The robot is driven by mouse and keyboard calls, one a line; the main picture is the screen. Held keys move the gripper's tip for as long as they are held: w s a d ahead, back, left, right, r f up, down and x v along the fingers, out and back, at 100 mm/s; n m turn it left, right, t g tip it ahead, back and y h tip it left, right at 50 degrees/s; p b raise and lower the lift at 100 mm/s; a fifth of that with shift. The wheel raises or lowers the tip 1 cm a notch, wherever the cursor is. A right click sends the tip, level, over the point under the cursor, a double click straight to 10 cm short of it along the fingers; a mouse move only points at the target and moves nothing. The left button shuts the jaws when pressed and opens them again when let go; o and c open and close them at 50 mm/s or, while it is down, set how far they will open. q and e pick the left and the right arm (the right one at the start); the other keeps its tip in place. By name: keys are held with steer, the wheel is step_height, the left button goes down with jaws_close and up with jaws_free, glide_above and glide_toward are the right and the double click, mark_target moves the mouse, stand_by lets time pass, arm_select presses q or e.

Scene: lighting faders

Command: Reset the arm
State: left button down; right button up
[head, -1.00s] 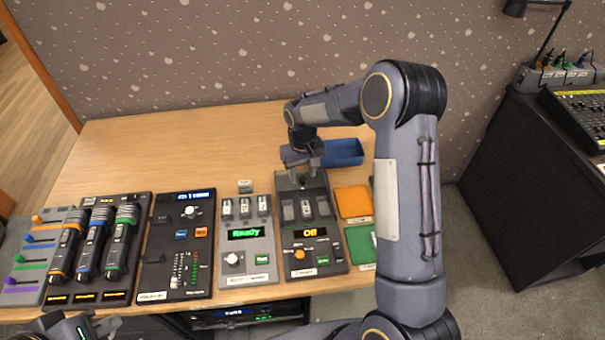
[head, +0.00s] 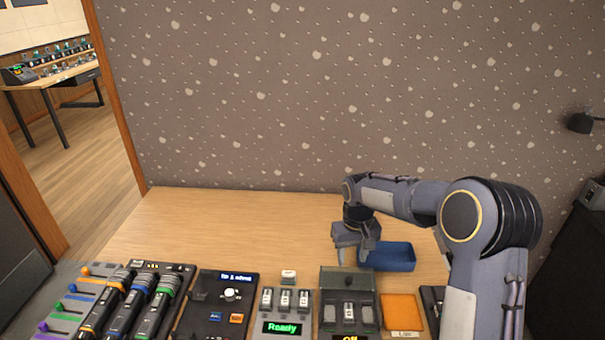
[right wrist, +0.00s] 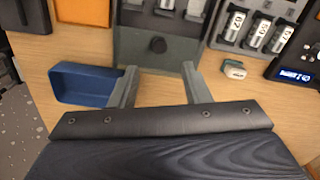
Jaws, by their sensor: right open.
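My right arm reaches in from the right in the head view. My right gripper (head: 359,254) hangs above the table, just behind the dark unit with cell slots (head: 347,277) and beside the blue tray (head: 390,257). In the right wrist view its two fingers (right wrist: 157,84) stand wide apart with nothing between them. My left gripper does not show in the head view now.
The wooden table (head: 230,222) is bare at the back left. A unit reading "Ready" (head: 283,327), a small loose block (head: 289,276), a black panel (head: 215,305), handheld microphones (head: 150,310) and an orange pad (head: 401,311) line the front. A speckled wall (head: 300,90) stands behind.

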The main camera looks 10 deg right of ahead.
steer(key=s+r+t+y, duration=0.1)
steer(key=s+r, duration=0.3)
steer(key=s, duration=0.3)
steer(key=s+r+m+t+y, duration=0.15)
steer(key=s+r, duration=0.25)
steer(key=s, duration=0.4)
steer(key=s+r+t+y, duration=0.1)
steer(key=s+r+t, duration=0.1)
steer(key=s+r, duration=0.4)
steer(key=s+a+f+t, duration=0.1)
steer(key=s+a+f, duration=0.2)
steer(key=s, duration=0.6)
steer(key=shift+s+f, duration=0.35)
steer(key=shift+f, duration=0.05)
